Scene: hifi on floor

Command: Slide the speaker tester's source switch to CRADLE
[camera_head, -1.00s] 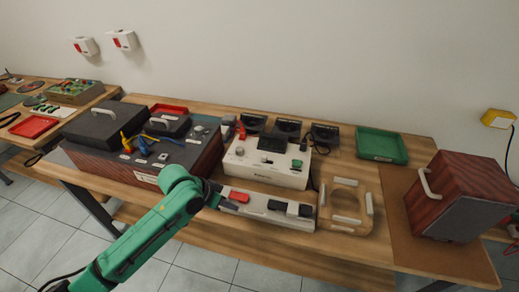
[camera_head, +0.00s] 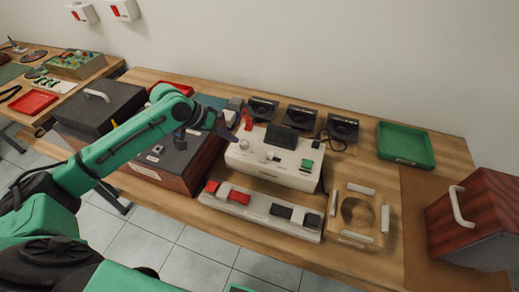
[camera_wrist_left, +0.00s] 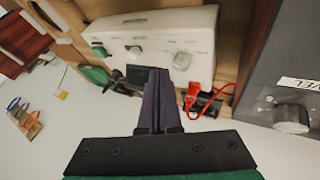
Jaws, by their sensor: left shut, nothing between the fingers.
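The speaker tester looks to be the white box (camera_head: 276,158) in the middle of the bench, with a dark screen, a knob and a green button on top. It also shows upside down in the left wrist view (camera_wrist_left: 155,40), with a pale round knob and a small dark part on its face. I cannot make out which control is the source switch, nor read its labels. My left gripper (camera_head: 227,130) is by the tester's back left corner; its fingers are shut and empty in the left wrist view (camera_wrist_left: 158,98). Whether they touch the box is unclear. My right gripper is not visible.
A low white strip with red and black blocks (camera_head: 262,211) lies in front of the tester. A wooden cradle-like fixture (camera_head: 358,216) is to its right. Red clips (camera_wrist_left: 194,96) are close to my left fingers. Several dark units stand behind, with a green tray (camera_head: 405,146) to the right.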

